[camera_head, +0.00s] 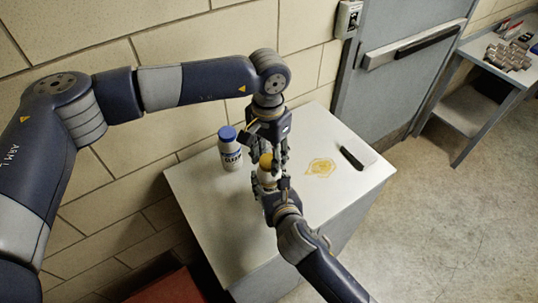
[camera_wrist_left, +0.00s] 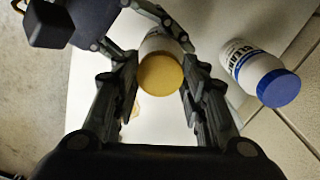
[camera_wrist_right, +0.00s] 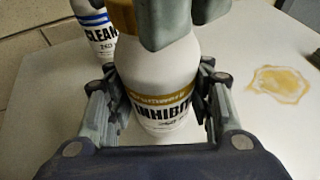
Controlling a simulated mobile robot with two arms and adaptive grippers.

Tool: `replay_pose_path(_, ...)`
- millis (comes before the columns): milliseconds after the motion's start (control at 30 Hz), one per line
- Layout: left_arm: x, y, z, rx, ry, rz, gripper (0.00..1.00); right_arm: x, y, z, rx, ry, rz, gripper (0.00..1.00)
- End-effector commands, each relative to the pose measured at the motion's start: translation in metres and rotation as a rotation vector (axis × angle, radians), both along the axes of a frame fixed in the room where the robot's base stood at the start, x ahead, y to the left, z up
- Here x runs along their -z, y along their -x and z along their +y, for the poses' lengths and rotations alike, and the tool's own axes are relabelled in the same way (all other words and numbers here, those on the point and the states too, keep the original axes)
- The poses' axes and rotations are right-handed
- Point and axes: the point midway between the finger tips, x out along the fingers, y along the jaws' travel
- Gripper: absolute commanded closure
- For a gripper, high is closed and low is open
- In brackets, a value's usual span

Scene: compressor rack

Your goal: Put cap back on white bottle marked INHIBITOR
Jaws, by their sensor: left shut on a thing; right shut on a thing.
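The white INHIBITOR bottle (camera_wrist_right: 160,90) stands upright on the white cabinet top, with a yellow band on its label. My right gripper (camera_wrist_right: 160,112) is shut around its body. The yellow cap (camera_wrist_left: 162,76) is at the bottle's mouth, and my left gripper (camera_wrist_left: 160,80) is shut on it from above. It also shows in the head view (camera_head: 266,160), between the two grippers. In the right wrist view the left fingers hide part of the cap, so I cannot tell whether it is seated or threaded.
A white CLEAN-labelled bottle with a blue cap (camera_head: 228,148) stands close left of the grippers. A yellow-brown stain (camera_head: 320,168) and a black-handled scraper-like tool (camera_head: 353,157) lie to the right. The white cabinet top (camera_head: 215,215) is clear in front.

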Motion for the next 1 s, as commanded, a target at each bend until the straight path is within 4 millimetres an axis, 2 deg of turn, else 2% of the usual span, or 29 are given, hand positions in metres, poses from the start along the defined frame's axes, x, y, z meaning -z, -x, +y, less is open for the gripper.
replay_pose_path(100,-0.0009,-0.0006,0.0000,0.140,0.001,-0.001,0.68,0.0021,0.0006,-0.0006,0.001,0.002,0.005,1.00)
replay_pose_path(200,-0.0009,-0.0008,0.0001,0.205,0.001,-0.002,0.68,0.0022,0.0007,-0.0006,0.001,0.002,0.005,1.00)
replay_pose_path(533,-0.0009,-0.0008,0.0001,0.226,0.001,-0.002,0.68,0.0023,0.0007,-0.0007,0.001,0.002,0.005,1.00)
replay_pose_path(600,-0.0009,-0.0008,0.0001,0.226,0.001,-0.002,0.47,0.0023,0.0007,-0.0007,0.001,0.002,0.005,1.00)
replay_pose_path(633,-0.0008,-0.0008,0.0001,0.226,0.001,-0.002,0.41,0.0023,0.0007,-0.0007,0.001,0.002,0.005,1.00)
replay_pose_path(1000,-0.0018,-0.0006,0.0002,0.225,0.001,-0.001,0.41,0.0023,0.0008,-0.0006,0.001,0.002,0.005,1.00)
